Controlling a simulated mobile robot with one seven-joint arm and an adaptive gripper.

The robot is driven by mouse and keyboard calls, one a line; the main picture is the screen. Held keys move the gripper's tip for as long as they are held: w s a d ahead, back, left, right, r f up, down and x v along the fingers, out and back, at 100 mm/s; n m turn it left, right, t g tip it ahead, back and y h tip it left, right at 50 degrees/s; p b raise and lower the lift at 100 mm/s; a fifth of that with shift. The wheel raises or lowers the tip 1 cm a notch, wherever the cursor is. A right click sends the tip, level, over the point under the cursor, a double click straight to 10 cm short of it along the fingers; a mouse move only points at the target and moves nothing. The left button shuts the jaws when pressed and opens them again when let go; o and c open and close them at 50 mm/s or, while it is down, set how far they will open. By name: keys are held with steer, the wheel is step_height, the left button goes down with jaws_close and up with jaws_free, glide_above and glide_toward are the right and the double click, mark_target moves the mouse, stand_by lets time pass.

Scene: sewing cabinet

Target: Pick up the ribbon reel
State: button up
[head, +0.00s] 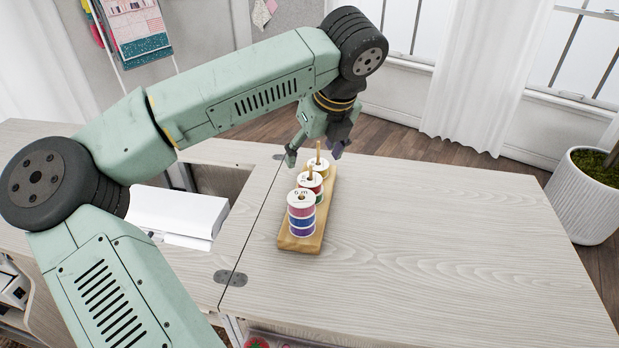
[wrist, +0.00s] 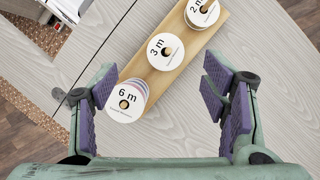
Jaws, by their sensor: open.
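A wooden stand (head: 285,241) on the table holds a row of stacked ribbon reels on pegs. The nearest stack (head: 301,222) is tallest, with pink, blue and purple bands. The middle stack (head: 310,183) is red and green, and the far one (head: 320,166) is yellowish. In the wrist view the white tops read 6 m (wrist: 127,99), 3 m (wrist: 165,52) and 2 m (wrist: 202,13); the 6 m top is closest to my fingers. My gripper (head: 314,153) is open, pointing down above the stand. Its purple-padded fingers (wrist: 160,88) hold nothing and look apart from the reels.
The pale wooden table (head: 450,240) is clear to the right of the stand. A seam with hinges (head: 230,278) runs left of it. A white object (head: 178,212) sits in the opening farther left. A potted plant (head: 587,200) stands beyond the table's right edge.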

mark_target(310, 176)
steer(key=x, duration=0.3)
steer(key=shift+d+f, duration=0.1)
steer(key=shift+f, duration=0.15)
steer(key=shift+d+p+x, duration=0.15)
steer(key=shift+p+x, duration=0.3)
steer(key=shift+x, duration=0.45)
steer(key=shift+d+p+x, duration=0.2)
steer(key=shift+p+x, duration=0.3)
steer(key=shift+x, duration=0.4)
steer(key=shift+d+p+x, duration=0.15)
steer(key=shift+p+x, duration=0.3)
steer(key=shift+x, duration=0.45)
steer(key=shift+a+f, duration=0.15)
steer(key=shift+c, duration=0.3)
steer(key=c, duration=1.1)
steer(key=shift+o, duration=0.2)
step_height(310, 176, up, 28)
steer(key=b, duration=0.3)
steer(key=shift+s+a, duration=0.1)
steer(key=shift+s, duration=0.05)
